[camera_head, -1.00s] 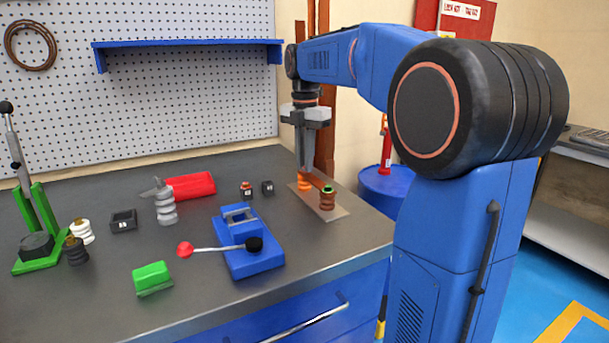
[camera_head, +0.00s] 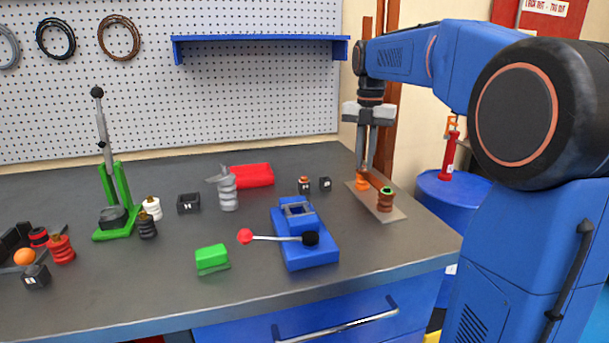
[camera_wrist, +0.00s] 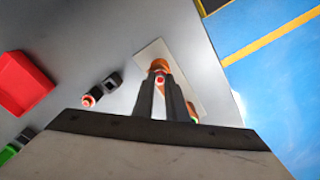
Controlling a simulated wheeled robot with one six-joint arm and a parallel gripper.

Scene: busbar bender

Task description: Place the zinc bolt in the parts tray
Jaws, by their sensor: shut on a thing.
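My gripper (camera_head: 365,168) points down over the orange standoff (camera_head: 361,183) on a flat plate (camera_head: 387,212) at the bench's right end. In the wrist view, my gripper's fingertips (camera_wrist: 161,76) are close together around a small part with a red ring (camera_wrist: 160,80). I cannot tell whether this is the zinc bolt, or whether it still touches the standoff below. A red open tray (camera_head: 253,175) lies at the back middle of the bench, and it also shows in the wrist view (camera_wrist: 22,84). I cannot confirm that it is the parts tray.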

